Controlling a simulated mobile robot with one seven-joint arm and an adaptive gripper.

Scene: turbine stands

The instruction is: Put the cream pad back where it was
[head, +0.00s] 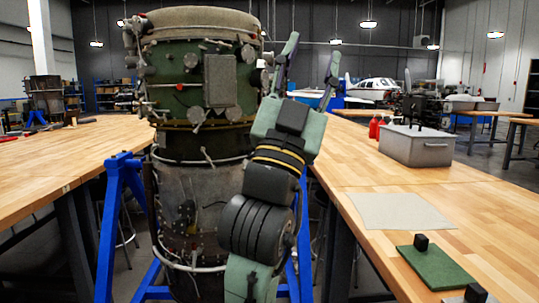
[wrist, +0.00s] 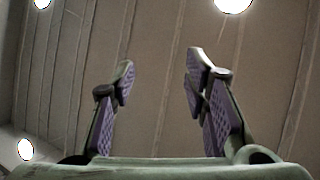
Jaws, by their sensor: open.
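A pale grey-cream pad with a black knob (head: 473,294) lies at the bottom right of the head view on the right wooden table; the frame edge cuts it off. I cannot tell for sure that it is the cream pad. A green pad with a black knob (head: 434,267) lies just behind it. A flat pale mat (head: 402,211) lies bare farther back on the same table. My gripper (head: 311,60) is raised in front of the turbine, pointing up, open and empty. The wrist view (wrist: 160,75) shows its spread fingers against the ceiling, with nothing between them.
A large turbine (head: 206,90) stands in a blue frame (head: 113,215) between two wooden tables, close behind my arm. A grey metal case (head: 416,145) and red bottles (head: 376,128) stand farther back on the right table (head: 350,170). The left table (head: 60,160) is clear nearby.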

